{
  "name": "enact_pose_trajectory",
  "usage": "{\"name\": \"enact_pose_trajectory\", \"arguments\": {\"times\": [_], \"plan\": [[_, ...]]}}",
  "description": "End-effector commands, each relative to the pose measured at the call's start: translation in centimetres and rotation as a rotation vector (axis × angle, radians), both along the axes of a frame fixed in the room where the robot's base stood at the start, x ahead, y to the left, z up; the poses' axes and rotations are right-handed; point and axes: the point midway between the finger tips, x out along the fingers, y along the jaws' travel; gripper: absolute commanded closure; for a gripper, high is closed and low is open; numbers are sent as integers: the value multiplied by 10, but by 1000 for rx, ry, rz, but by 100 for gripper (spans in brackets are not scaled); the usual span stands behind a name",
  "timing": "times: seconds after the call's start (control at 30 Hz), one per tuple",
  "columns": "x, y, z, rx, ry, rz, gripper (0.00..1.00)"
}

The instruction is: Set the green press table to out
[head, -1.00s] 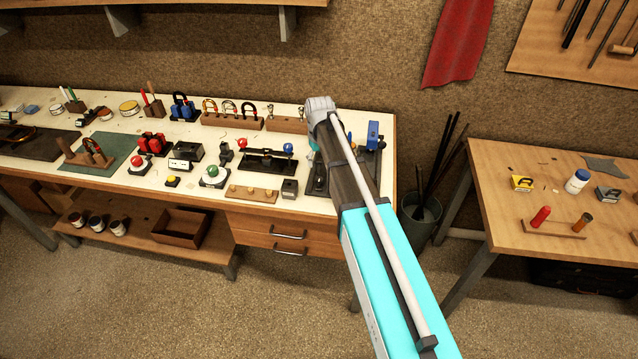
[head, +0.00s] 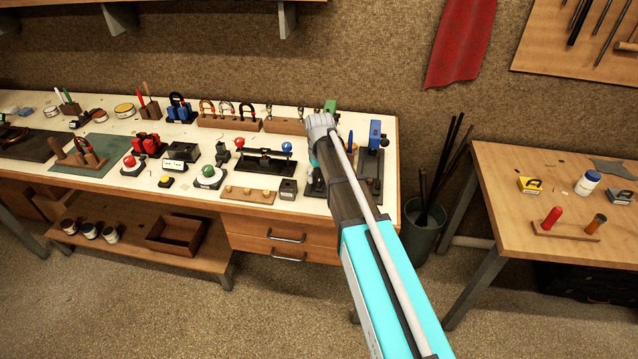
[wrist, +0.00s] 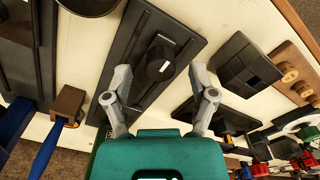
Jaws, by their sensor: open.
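The green press (head: 330,106) stands near the right end of the white bench top, mostly hidden behind my arm in the head view. In the wrist view its long dark base (wrist: 172,25) runs diagonally, with a black round piece (wrist: 160,58) with a white mark on it. My gripper (wrist: 160,72) is open, its two grey fingers to either side of that black piece; I see no contact. A green block fills the bottom of the wrist view; I cannot tell whether it is the press or mine. The table's position along the base is hard to tell.
A blue press (head: 375,135) stands close on the right; its blue part shows in the wrist view (wrist: 14,122). A small dark block (head: 288,189) and a rail with red and blue balls (head: 265,160) stand on the left. A bucket (head: 422,230) is beside the bench.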

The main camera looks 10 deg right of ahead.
Motion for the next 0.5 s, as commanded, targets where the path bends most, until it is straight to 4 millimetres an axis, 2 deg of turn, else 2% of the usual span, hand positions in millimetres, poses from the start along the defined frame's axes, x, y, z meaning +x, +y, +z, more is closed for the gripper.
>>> {"name": "enact_pose_trajectory", "arguments": {"times": [0.13,0.5], "plan": [[0,0,-8,0,0,0,26],[0,0,-10,0,0,0,26]]}}
